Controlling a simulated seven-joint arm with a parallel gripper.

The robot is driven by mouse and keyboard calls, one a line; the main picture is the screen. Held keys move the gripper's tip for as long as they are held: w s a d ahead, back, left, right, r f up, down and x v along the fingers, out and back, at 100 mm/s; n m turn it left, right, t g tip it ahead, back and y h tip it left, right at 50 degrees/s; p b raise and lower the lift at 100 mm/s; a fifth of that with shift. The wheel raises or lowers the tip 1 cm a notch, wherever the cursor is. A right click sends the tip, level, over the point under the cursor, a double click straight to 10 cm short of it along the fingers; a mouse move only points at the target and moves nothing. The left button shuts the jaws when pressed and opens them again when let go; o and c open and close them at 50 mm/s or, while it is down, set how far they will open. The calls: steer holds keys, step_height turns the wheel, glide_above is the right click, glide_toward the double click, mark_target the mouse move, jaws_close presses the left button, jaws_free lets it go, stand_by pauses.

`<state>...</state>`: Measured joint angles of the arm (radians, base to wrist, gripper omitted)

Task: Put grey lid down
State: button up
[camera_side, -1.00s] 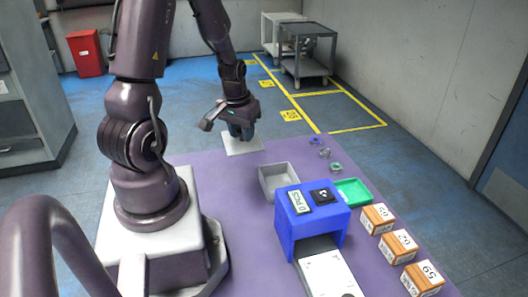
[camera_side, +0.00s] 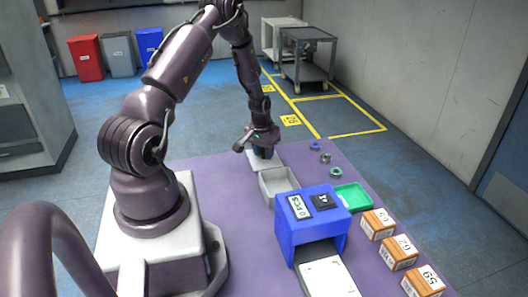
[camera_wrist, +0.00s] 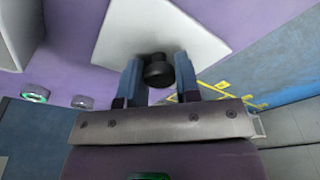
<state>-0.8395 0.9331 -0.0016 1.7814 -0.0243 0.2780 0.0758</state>
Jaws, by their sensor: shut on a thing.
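The grey lid is a pale, flat square plate (camera_wrist: 140,25) with a black knob (camera_wrist: 158,72) at its middle. My gripper (camera_side: 264,152) is shut on the knob, with one finger on each side; the wrist view shows the grip (camera_wrist: 158,75) closely. In the side view the lid (camera_side: 256,163) is just behind the open grey box (camera_side: 268,189), at the far part of the purple table. I cannot tell whether the lid touches the table or hangs slightly above it. My fingers partly hide it.
A blue scanner box (camera_side: 310,235) with a white belt (camera_side: 328,278) stands in front of the grey box. A green tray (camera_side: 352,196), three small rings (camera_side: 325,159) and three labelled cartons (camera_side: 397,252) lie to the right. The table's far edge is close to the lid.

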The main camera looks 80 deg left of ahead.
steer(key=shift+f, duration=0.35)
steer(key=o, duration=0.9)
steer(key=shift+o, duration=0.2)
steer(key=shift+r, duration=0.1)
